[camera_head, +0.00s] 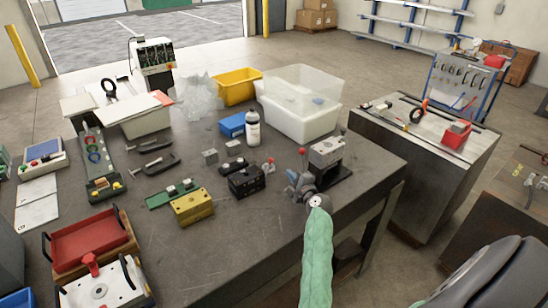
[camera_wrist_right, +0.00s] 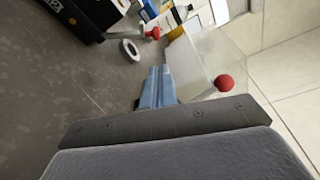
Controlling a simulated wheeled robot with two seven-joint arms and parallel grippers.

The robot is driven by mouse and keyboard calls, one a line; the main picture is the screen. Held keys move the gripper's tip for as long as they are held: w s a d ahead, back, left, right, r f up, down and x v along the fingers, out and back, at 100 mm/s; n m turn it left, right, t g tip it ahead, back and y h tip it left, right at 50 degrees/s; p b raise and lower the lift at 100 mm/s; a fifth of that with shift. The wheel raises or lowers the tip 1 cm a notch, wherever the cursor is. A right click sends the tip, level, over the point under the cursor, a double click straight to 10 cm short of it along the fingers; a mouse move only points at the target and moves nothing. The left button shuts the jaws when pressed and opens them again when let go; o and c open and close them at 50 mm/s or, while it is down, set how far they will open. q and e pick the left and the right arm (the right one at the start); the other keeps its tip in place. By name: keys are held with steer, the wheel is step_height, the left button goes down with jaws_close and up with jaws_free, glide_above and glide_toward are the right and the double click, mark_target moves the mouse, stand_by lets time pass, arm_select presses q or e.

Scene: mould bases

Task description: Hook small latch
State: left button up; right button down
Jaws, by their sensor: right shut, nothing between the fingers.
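My right gripper (camera_head: 296,190) is in the head view at the table's right front, its wrist in a pale green sleeve. Its blue fingers (camera_wrist_right: 157,87) are shut and empty in the right wrist view. I cannot tell which part is the small latch. My left gripper is not in view.
A grey block on a black stand (camera_head: 327,157) with a red-knobbed lever (camera_head: 302,152) is close behind the right gripper. A yellow block (camera_head: 192,207), a white bottle (camera_head: 253,130) and a clear bin (camera_head: 300,88) share the table. The front middle of the tabletop is clear.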

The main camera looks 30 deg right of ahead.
mark_target(266, 170)
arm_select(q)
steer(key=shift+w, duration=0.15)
arm_select(e)
steer(key=shift+w, duration=0.1)
steer(key=w, duration=0.2)
steer(key=w+b, duration=0.1)
steer(key=w, duration=0.2)
steer(key=w+b, duration=0.1)
steer(key=w, duration=0.2)
steer(key=shift+d+f, duration=0.35)
steer(key=shift+d, duration=0.05)
steer(key=shift+w+d+b, duration=0.1)
steer(key=shift+w+b, duration=0.2)
steer(key=shift+w, duration=0.55)
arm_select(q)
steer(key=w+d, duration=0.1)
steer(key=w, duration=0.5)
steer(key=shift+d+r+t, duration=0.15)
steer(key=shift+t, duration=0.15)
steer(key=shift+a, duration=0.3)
